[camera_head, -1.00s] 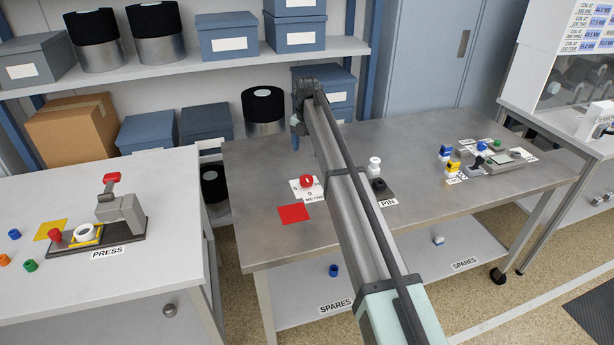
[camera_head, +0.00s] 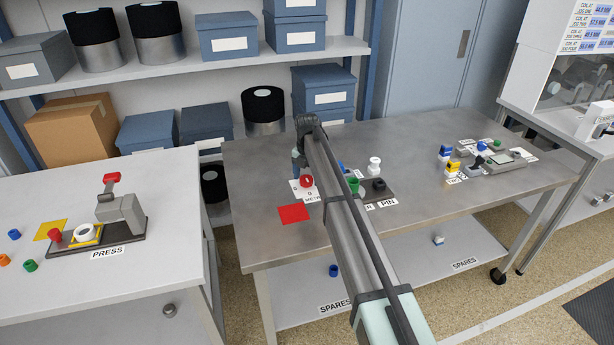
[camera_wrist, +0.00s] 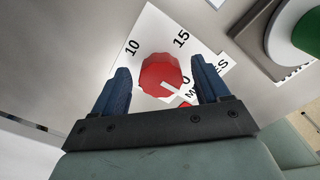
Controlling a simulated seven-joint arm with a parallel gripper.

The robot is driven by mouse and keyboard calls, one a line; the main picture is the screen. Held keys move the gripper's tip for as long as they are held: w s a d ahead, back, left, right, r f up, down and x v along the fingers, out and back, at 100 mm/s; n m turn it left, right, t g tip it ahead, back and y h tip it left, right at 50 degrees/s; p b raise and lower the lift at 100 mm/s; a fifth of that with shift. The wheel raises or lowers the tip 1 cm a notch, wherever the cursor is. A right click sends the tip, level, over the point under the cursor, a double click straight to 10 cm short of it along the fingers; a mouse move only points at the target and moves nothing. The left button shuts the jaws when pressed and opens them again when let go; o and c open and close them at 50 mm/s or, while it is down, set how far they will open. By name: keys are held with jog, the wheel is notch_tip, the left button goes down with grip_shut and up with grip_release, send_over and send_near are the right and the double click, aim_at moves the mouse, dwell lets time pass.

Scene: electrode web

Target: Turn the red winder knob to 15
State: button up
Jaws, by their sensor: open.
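The red winder knob (camera_head: 306,181) sits on a white dial card (camera_head: 294,189) on the metal table. In the wrist view the red knob (camera_wrist: 158,72) lies between the two blue fingers of my gripper (camera_wrist: 160,66), with a visible gap on each side. The card (camera_wrist: 147,32) shows 10, 15 and a partly covered 0. The knob's white pointer mark (camera_wrist: 172,92) points to the lower right, towards the 0. In the head view my gripper (camera_head: 297,163) is open and empty, pointing down just behind the knob. Its height over the knob is hard to tell.
A red square (camera_head: 294,214) lies in front of the dial. To the right stand a green part (camera_head: 354,185) and a dark block by the PIN label (camera_head: 388,203). The green part (camera_wrist: 305,35) is also near the right finger side in the wrist view.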

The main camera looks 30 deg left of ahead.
jog(key=c, duration=1)
jog(key=shift+c, duration=0.2)
jog(key=shift+m, duration=0.3)
